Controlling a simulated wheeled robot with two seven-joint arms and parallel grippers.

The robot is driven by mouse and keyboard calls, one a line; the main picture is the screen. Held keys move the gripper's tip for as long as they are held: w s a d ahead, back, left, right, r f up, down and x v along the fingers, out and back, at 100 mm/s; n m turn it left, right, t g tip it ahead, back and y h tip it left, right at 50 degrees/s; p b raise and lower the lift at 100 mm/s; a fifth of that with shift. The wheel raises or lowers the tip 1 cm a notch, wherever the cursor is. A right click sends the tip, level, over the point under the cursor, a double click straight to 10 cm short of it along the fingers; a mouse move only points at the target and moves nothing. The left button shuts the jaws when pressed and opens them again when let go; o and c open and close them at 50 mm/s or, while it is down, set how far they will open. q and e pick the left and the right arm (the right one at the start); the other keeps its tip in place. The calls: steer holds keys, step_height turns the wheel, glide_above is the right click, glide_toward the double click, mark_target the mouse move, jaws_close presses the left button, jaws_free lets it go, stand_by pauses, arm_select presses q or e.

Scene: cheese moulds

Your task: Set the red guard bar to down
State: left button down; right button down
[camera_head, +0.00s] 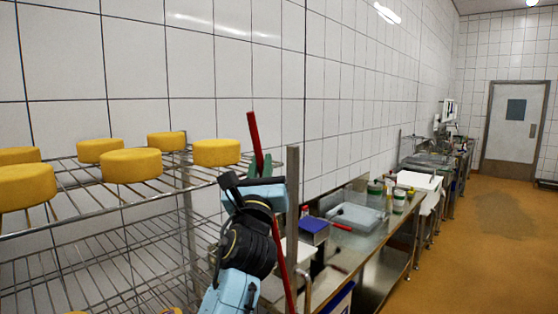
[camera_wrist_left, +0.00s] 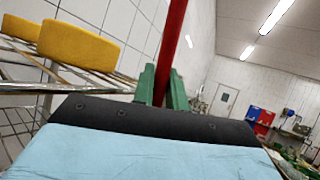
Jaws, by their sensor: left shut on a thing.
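The red guard bar (camera_head: 255,138) stands nearly upright at the right end of the wire rack, its top leaning slightly left. In the left wrist view the bar (camera_wrist_left: 173,40) runs up from between the green fingers. My left gripper (camera_head: 260,168) is shut on the bar, near its upper part. The green fingertips also show in the left wrist view (camera_wrist_left: 162,85), one on each side of the bar. My left wrist hides part of the bar below the grip. My right gripper is not in view.
Yellow cheese wheels (camera_head: 131,165) sit on the top shelf of the wire rack (camera_head: 100,195), left of my gripper. A metal post (camera_head: 293,190) stands just right of it. A steel counter (camera_head: 385,232) with containers runs along the wall. The orange floor (camera_head: 480,240) is clear at right.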

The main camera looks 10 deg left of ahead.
arm_select(q)
steer(key=shift+n+t+y, duration=0.4)
steer(key=shift+n+y, duration=0.3)
steer(key=s+a, duration=0.1)
steer(key=s+a+f+b, duration=0.1)
steer(key=s, duration=0.1)
steer(key=s+a, duration=0.1)
steer(key=shift+s+a+f, duration=0.1)
steer(key=shift+s+f, duration=0.05)
steer(key=shift+f, duration=0.2)
steer(key=c, duration=1.6)
jaws_free()
steer(key=shift+o, duration=1)
